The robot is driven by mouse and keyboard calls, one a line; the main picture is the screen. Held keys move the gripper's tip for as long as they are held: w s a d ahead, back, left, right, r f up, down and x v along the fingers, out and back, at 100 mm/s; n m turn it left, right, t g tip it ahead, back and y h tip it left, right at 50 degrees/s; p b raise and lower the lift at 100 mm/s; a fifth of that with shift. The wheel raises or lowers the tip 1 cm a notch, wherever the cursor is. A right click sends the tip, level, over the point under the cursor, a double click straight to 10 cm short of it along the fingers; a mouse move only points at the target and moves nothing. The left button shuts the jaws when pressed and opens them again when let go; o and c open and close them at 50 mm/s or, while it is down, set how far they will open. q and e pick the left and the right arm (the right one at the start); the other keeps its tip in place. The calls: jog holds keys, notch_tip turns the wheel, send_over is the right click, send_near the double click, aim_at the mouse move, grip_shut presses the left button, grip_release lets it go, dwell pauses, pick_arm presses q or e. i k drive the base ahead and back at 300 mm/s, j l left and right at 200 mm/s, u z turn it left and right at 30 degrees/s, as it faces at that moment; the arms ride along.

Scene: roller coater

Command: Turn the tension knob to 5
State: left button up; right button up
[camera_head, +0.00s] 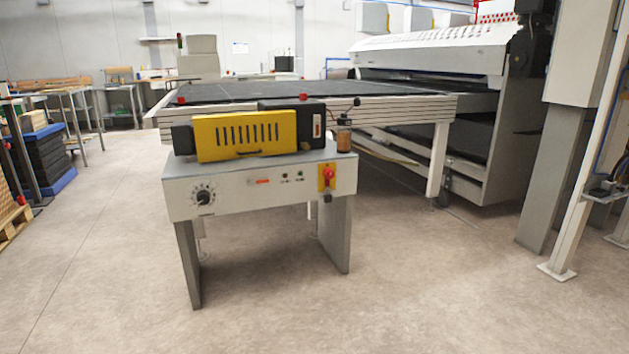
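The tension knob (203,198) is a small black round knob with a dial scale around it. It sits at the left of the front panel of a grey machine table (240,199). The dial numbers and the knob's pointer are too small to read. No gripper or arm of mine shows in the head view.
On the table stand a yellow slotted housing (246,134) and a small bottle (344,136). A red knob on a yellow plate (327,176) is at the panel's right. A large flatbed machine (430,60) stands behind. The floor (330,310) in front is clear.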

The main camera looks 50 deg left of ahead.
aim_at(203, 197)
jog(key=u, duration=1.9)
